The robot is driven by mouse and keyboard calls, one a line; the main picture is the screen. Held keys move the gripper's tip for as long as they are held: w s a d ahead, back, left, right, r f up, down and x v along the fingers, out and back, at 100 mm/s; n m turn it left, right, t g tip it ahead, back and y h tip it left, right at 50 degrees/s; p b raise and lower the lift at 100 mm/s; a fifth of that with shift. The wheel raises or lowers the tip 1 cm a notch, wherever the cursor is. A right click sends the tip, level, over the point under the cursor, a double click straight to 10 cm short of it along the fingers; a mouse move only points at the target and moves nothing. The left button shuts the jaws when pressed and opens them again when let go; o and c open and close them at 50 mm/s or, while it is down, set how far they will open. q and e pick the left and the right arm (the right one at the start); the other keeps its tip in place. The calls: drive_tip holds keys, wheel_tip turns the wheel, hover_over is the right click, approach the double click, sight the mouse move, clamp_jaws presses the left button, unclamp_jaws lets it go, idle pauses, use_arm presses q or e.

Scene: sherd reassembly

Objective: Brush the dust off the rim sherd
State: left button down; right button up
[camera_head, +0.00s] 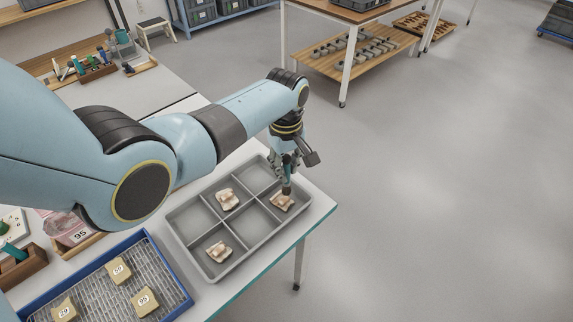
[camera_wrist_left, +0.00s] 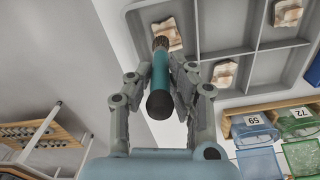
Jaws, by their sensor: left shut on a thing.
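My left gripper (camera_head: 287,160) is shut on a teal brush (camera_wrist_left: 160,70) with a dark handle end and dark bristles. In the head view it points down over a cream and brown sherd (camera_head: 282,203) in the right-hand compartment of a grey divided tray (camera_head: 196,268). The bristle end is at this sherd, also seen in the left wrist view (camera_wrist_left: 173,36); I cannot tell whether they touch. Two other sherds lie in separate compartments, one upper left (camera_head: 227,199) and one at the front (camera_head: 218,251). No label shows which is the rim sherd. My right gripper is out of view.
A blue-edged rack (camera_head: 190,299) with several numbered tan blocks stands at the front left. A wooden holder with tools (camera_head: 97,72) is at the back left. The table's edge runs just right of the tray, with open floor beyond.

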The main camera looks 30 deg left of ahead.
use_arm(q)
drive_tip(key=shift+f+b, duration=0.8)
drive_tip(key=shift+f, duration=0.25)
idle(0.4)
